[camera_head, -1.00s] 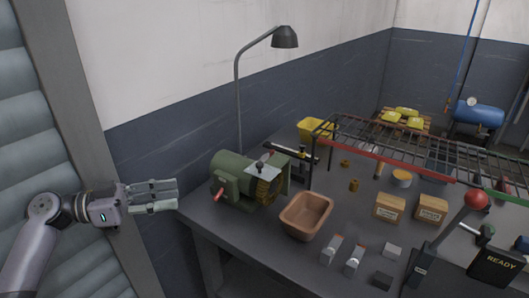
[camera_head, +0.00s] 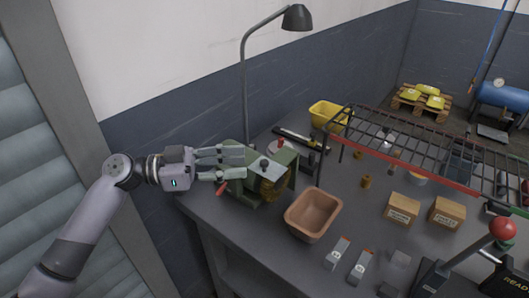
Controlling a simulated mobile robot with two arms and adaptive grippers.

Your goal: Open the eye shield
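The eye shield (camera_head: 269,167) is a pale, clear-looking plate with a dark knob, over the front of the green bench grinder (camera_head: 240,190) at the table's left end. My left gripper (camera_head: 243,164) reaches in from the left. Its two fingers are apart, one above the other, with their tips over the grinder's left part and just left of the shield. Nothing shows between the fingers. Whether they touch the grinder I cannot tell. My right gripper is not in view.
A brown tub (camera_head: 313,214) stands close to the right of the grinder. A wire rack (camera_head: 420,146) spans the table behind several small boxes and blocks. A lamp (camera_head: 297,18) rises behind the grinder, and a yellow bin (camera_head: 328,115) stands at the back.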

